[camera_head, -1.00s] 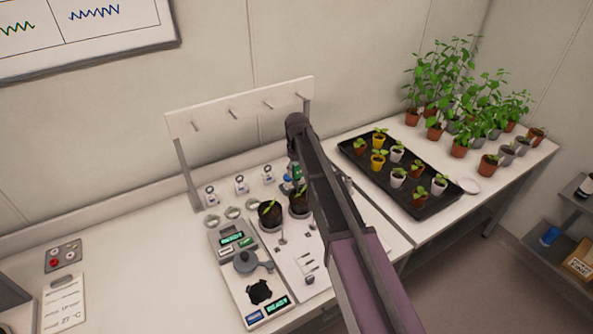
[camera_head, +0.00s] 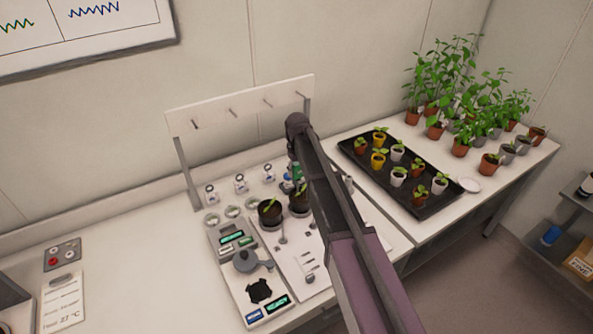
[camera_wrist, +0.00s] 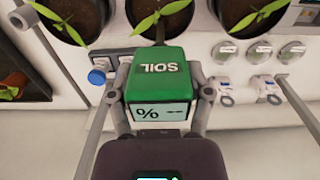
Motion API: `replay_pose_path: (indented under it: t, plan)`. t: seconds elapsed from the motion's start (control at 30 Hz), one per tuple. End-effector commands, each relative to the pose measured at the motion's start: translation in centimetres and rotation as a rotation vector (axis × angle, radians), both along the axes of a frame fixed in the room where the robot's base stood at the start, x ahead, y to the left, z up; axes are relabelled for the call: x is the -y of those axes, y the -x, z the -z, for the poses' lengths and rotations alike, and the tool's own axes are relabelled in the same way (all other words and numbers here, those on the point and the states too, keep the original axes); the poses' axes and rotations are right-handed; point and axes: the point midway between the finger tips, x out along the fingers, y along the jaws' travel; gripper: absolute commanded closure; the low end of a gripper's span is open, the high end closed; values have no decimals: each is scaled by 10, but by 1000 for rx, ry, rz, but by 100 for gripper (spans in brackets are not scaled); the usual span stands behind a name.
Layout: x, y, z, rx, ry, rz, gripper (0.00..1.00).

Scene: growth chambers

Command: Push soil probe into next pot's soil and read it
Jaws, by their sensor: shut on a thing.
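My gripper (camera_wrist: 160,98) is shut on the green soil probe (camera_wrist: 160,72), with a finger on each side of its body. The probe is marked SOIL, and its display reads "% --" in the wrist view. Beyond it, at the top of that view, stands a dark pot (camera_wrist: 138,12) with a seedling. I cannot tell whether the probe's tip touches its soil. Other dark pots stand to its left (camera_wrist: 80,28) and right (camera_wrist: 222,22). In the head view my arm hides most of the gripper, and two dark seedling pots (camera_head: 270,217) (camera_head: 299,209) show beside it.
A peg rack (camera_head: 240,108) stands behind the pots. A black tray (camera_head: 362,168) of small potted seedlings and taller plants (camera_head: 470,95) fill the right bench. The bench's left part is mostly clear.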

Motion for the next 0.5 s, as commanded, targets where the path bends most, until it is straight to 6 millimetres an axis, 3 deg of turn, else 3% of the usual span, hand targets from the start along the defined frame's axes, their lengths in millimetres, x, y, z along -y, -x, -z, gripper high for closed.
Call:
replay_pose_path:
  t: [0.5]
  plan:
    - [1, 0, 12, 0, 0, 1, 93]
